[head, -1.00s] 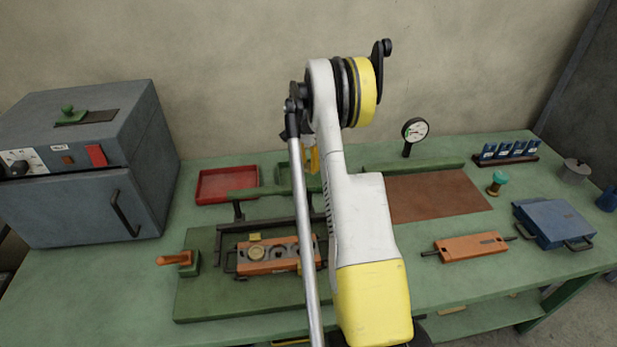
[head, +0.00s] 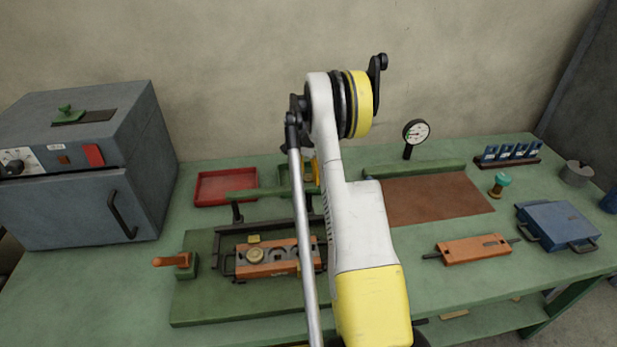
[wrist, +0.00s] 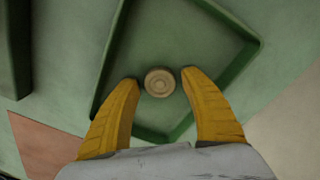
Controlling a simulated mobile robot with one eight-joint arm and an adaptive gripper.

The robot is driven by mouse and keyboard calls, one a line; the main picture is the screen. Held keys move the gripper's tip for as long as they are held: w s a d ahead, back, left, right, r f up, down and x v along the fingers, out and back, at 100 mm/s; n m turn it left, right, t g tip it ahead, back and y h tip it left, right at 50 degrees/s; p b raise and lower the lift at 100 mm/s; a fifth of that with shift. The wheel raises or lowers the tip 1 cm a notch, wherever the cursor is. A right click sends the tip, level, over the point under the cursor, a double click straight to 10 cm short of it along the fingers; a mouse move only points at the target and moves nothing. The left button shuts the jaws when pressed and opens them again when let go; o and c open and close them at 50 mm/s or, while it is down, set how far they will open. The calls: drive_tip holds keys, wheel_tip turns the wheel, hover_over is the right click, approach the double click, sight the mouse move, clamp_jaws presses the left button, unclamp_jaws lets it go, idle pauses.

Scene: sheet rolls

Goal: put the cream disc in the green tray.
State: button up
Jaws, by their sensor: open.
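The cream disc (wrist: 159,82) shows in the wrist view, between my fingertips and over the floor of the green tray (wrist: 225,87). My gripper (wrist: 160,81) is open, with a narrow gap on each side of the disc. The disc appears to lie on the tray floor, though its exact height is hard to tell. In the head view the green tray (head: 284,176) is at the back of the bench, mostly behind my arm. The disc is hidden there, and only a bit of a yellow finger shows.
A red tray (head: 226,188) stands left of the green one. An orange block (head: 268,268) holding a round tan piece (head: 255,256) sits on the green board. A brown mat (head: 435,200) and a dial gauge (head: 416,132) are to the right.

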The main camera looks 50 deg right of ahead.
sight(307, 178)
wheel_tip(307, 178, up, 12)
drive_tip(key=p, duration=0.4)
drive_tip(key=s+a+r+n+t+h, duration=0.15)
drive_tip(key=a+r+n, duration=0.25)
drive_tip(key=a+r, duration=0.6)
drive_tip(key=a+r+n+t, duration=0.2)
drive_tip(key=a+r+n, duration=0.35)
drive_tip(key=a, duration=0.95)
drive_tip(key=s+a+n+t+y, duration=0.2)
drive_tip(key=s+a+n+t, duration=0.2)
drive_tip(key=s+a+n, duration=0.5)
drive_tip(key=s+a, duration=0.7)
drive_tip(key=a, duration=0.4)
drive_tip(key=shift+s+a, duration=0.4)
